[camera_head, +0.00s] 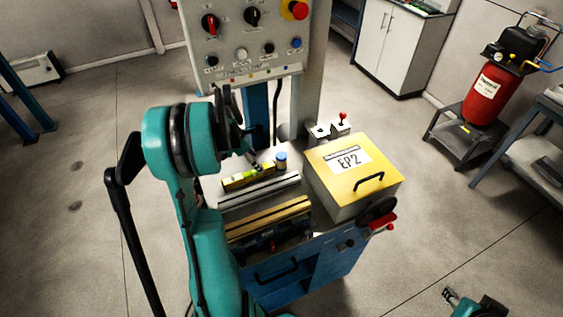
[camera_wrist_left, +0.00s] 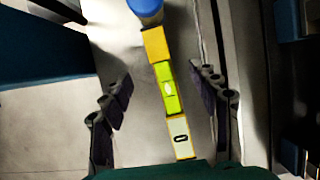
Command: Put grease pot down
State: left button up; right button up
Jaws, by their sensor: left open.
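The grease pot, which I take to be the small jar with a blue lid (camera_head: 281,160), stands upright on the machine's worktop (camera_head: 232,196), at one end of a yellow spirit level. Its blue lid (camera_wrist_left: 145,7) is cut off by the top edge of the left wrist view. My left gripper (camera_head: 252,157) is above the worktop, just left of the pot and partly hidden by its own arm. In the left wrist view my left gripper (camera_wrist_left: 165,95) is open and empty, its fingers apart on both sides of the level. My right gripper (camera_head: 462,300) shows only partly at the bottom right, far from the pot.
The yellow spirit level (camera_head: 247,177) lies beside the pot. A yellow-topped box marked EP2 (camera_head: 335,190) stands to the right. The control panel (camera_head: 245,40) rises behind. Grooved bars (camera_head: 268,218) run along the front. The free worktop is narrow.

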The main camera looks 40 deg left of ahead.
aim_at(279, 156)
pick_arm(q)
jog(key=w+d, duration=0.1)
jog(key=w, duration=0.1)
jog(key=w+d, duration=0.1)
jog(key=w, duration=0.1)
jog(key=w+d, duration=0.1)
jog(key=w, duration=0.2)
jog(key=shift+d+b, duration=0.3)
jog(key=shift+d, duration=0.05)
jog(key=b+x, duration=0.1)
jog(key=x, duration=0.4)
jog(key=shift+w+f, duration=0.1)
jog(key=shift+w, duration=0.1)
grip_shut()
jog(key=shift+r, duration=0.2)
jog(key=shift+s+r, duration=0.15)
jog(key=shift+r, duration=0.1)
notch_tip(279, 156, up, 7)
jog(key=shift+d+f+p, duration=0.1)
jog(key=shift+f+p, duration=0.15)
jog(key=shift+p, duration=0.75)
jog(key=s+d, duration=0.3)
jog(key=s, duration=0.6)
jog(key=s+d+p, duration=0.1)
jog(key=s+d, duration=0.2)
jog(key=s, duration=0.7)
